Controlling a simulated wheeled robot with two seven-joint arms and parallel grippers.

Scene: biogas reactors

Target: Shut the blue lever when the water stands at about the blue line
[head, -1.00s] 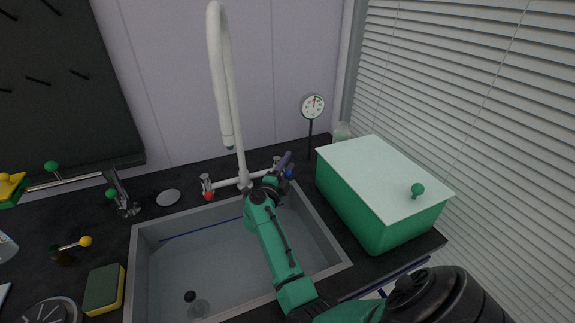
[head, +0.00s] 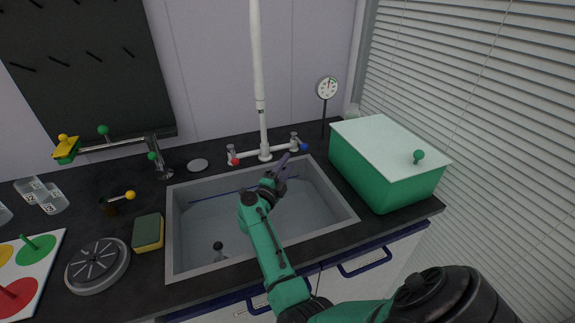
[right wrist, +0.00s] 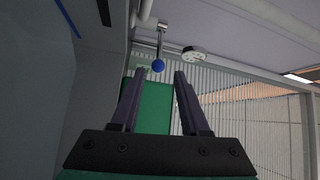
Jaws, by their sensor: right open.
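The blue lever (head: 304,147) is the blue-knobbed handle at the right end of the white tap (head: 265,153). Its blue ball knob (right wrist: 158,66) shows beyond and between my fingertips in the right wrist view. The blue line (head: 190,200) runs along the inner wall of the grey sink (head: 173,235). I cannot clearly make out the water surface or its height against the line. My right gripper (head: 284,167) is over the sink, below and left of the lever, apart from it. It is open and empty, also in the right wrist view (right wrist: 163,74). My left gripper is not in view.
A red knob (head: 234,161) is at the tap's left end. A green box (head: 365,175) with a pale lid stands right of the sink. A dial on a stand (head: 327,89) is behind. A sponge (head: 148,232) lies left of the sink.

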